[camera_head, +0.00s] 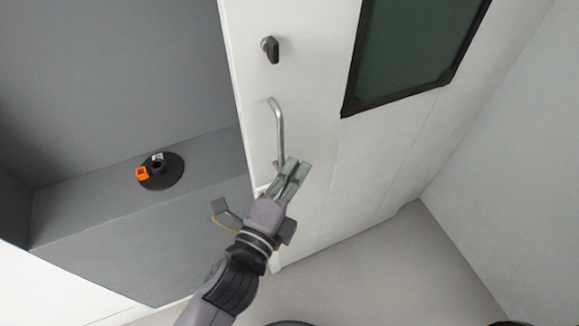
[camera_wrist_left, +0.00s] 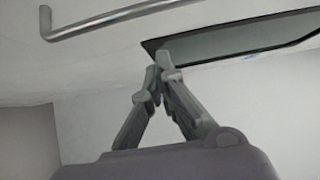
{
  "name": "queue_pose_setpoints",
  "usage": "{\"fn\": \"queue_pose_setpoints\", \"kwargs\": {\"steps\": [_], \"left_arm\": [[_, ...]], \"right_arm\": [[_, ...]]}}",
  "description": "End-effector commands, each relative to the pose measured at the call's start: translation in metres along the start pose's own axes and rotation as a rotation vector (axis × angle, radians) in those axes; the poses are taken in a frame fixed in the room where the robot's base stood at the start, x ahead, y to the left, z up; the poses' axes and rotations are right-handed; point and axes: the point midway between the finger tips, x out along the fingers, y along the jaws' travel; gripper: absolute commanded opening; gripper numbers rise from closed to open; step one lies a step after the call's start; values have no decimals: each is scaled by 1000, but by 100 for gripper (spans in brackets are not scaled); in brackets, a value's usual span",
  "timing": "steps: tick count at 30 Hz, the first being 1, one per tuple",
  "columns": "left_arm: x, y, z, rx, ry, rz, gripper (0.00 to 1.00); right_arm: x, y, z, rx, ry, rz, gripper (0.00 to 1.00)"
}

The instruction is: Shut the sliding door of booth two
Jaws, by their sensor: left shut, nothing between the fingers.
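The white sliding door (camera_head: 310,75) stands partly open in the head view, with the grey booth interior showing to its left. It has a metal bar handle (camera_head: 277,130) near its left edge, a dark knob (camera_head: 270,48) above that, and a dark green window (camera_head: 410,50). My left gripper (camera_head: 297,170) is shut and empty, its fingertips just right of the handle's lower end in the picture. In the left wrist view the handle (camera_wrist_left: 120,20) crosses the top, and the shut fingers (camera_wrist_left: 160,65) point up towards the window. I cannot tell whether they touch the door. My right gripper is not in view.
Inside the booth a grey ledge (camera_head: 90,195) carries a round black base (camera_head: 161,172) with a small orange part (camera_head: 142,173). A pale wall (camera_head: 520,170) stands to the right. The grey floor (camera_head: 400,270) below the door looks clear.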

Motion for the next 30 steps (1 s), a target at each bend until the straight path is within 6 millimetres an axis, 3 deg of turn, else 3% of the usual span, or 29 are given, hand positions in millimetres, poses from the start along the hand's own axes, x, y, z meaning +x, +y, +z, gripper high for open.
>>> {"fn": "queue_pose_setpoints", "kwargs": {"steps": [10, 12, 18, 30], "left_arm": [[76, -4, 0, -3, -1, 0, 0], [62, -2, 12, -1, -1, 6, 0], [49, -1, 28, -3, 0, 2, 0], [46, 1, 32, -4, 0, 1, 0]], "right_arm": [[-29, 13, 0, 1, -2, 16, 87], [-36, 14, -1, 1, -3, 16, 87], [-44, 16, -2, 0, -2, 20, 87], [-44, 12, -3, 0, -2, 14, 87]]}}
